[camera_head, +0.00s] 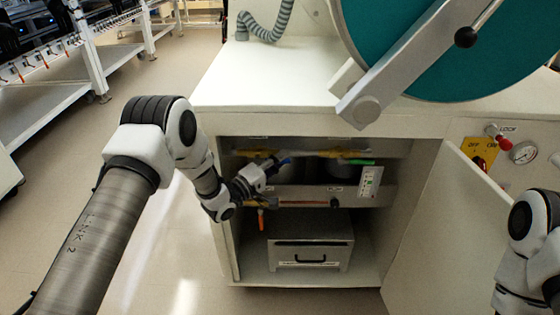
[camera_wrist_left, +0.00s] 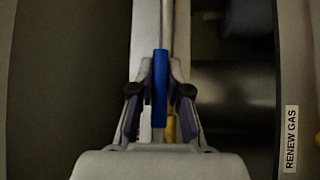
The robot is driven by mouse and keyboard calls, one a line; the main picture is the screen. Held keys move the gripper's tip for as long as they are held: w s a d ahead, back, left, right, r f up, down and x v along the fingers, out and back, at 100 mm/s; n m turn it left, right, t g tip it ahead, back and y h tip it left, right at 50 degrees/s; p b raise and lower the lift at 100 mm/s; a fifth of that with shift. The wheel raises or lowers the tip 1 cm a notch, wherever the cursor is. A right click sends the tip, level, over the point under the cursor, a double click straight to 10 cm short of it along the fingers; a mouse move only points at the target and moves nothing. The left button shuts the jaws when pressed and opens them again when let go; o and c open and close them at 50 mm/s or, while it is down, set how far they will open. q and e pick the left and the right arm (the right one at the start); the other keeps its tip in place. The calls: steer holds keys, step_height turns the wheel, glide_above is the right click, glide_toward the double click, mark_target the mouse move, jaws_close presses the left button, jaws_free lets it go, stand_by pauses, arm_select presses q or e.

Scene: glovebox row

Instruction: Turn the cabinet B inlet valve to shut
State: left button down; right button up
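A blue valve lever (camera_head: 286,161) sits inside the open cabinet, below the worktop, on the upper pipework. My left gripper (camera_head: 268,166) reaches into the cabinet from the left and is at this lever. In the left wrist view the blue lever (camera_wrist_left: 160,85) stands upright between the two fingers of my left gripper (camera_wrist_left: 160,92). No label naming the valve is readable. My right arm shows at the right edge, but its gripper is out of the picture.
The cabinet door (camera_head: 440,235) stands open on the right. A green handle (camera_head: 361,162), a tagged panel (camera_head: 369,181) and an orange handle (camera_head: 261,220) are nearby. A grey drawer box (camera_head: 311,240) sits below.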

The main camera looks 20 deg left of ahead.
stand_by(0.4)
arm_select(q)
steer(key=shift+f+m+g+y+p, duration=0.15)
steer(key=shift+m+g+y+p, duration=0.25)
steer(key=shift+p, duration=0.6)
steer(key=s+a+f+m+g+y+p, duration=0.1)
steer(key=a+f+m+g+y+p, duration=0.5)
steer(key=m+g+y+p, duration=0.1)
steer(key=shift+s+m+y+p, duration=0.4)
steer(key=shift+m+y+p, duration=0.4)
steer(key=shift+y+p, duration=0.85)
steer(key=shift+p, duration=0.3)
steer(key=c, duration=1.2)
jaws_free()
steer(key=shift+o, duration=0.2)
